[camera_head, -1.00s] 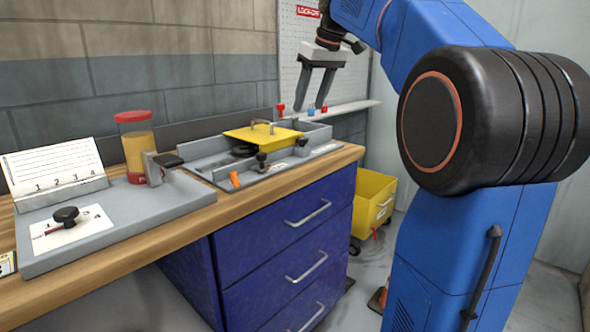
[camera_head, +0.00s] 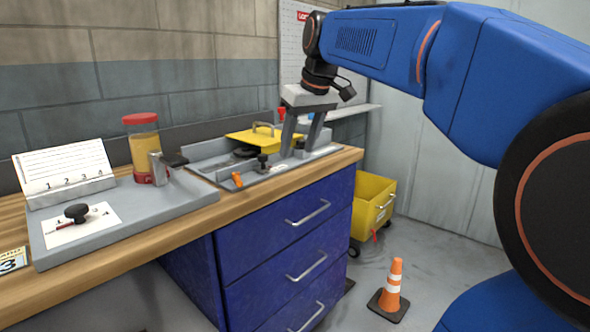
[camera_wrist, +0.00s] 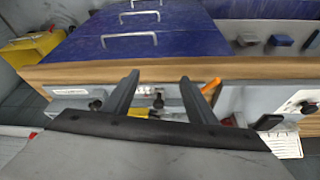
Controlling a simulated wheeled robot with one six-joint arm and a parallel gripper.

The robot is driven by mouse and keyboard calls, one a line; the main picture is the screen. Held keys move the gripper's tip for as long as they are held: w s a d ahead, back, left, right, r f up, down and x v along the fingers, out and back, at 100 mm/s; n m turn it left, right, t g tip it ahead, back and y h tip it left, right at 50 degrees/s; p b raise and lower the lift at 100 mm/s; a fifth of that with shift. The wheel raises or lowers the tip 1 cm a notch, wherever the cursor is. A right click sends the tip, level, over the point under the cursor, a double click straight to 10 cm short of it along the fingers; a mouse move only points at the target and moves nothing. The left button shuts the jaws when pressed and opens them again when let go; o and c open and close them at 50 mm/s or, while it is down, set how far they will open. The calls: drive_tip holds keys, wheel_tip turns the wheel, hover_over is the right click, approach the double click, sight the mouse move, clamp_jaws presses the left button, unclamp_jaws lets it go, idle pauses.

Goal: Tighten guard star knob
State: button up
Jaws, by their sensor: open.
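The yellow guard (camera_head: 258,137), with a handle on top, sits in the grey tray-like fixture (camera_head: 200,171) on the bench. Two dark knobs stand along its front: a left knob (camera_head: 262,160) and a right knob (camera_head: 300,145). I cannot tell which is the guard's star knob. My gripper (camera_head: 298,151) is open, fingers pointing down over the fixture's right part, close around the right knob in the picture; contact cannot be told. In the wrist view my gripper (camera_wrist: 160,76) shows empty fingers, with the left knob (camera_wrist: 158,102) between them and the right knob (camera_wrist: 95,104) outside.
An orange handle (camera_head: 237,180) lies at the fixture's front edge. To the left stand a red-lidded jar (camera_head: 143,150), a grey plate with a black knob (camera_head: 76,212) and a numbered card stand (camera_head: 66,172). A yellow bin (camera_head: 372,205) and a traffic cone (camera_head: 394,288) are on the floor.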

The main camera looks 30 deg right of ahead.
drive_tip(key=s+a+f, duration=0.3)
drive_tip(key=s+f, duration=0.1)
drive_tip(key=shift+s+a, duration=0.2)
drive_tip(key=shift+s, duration=0.15)
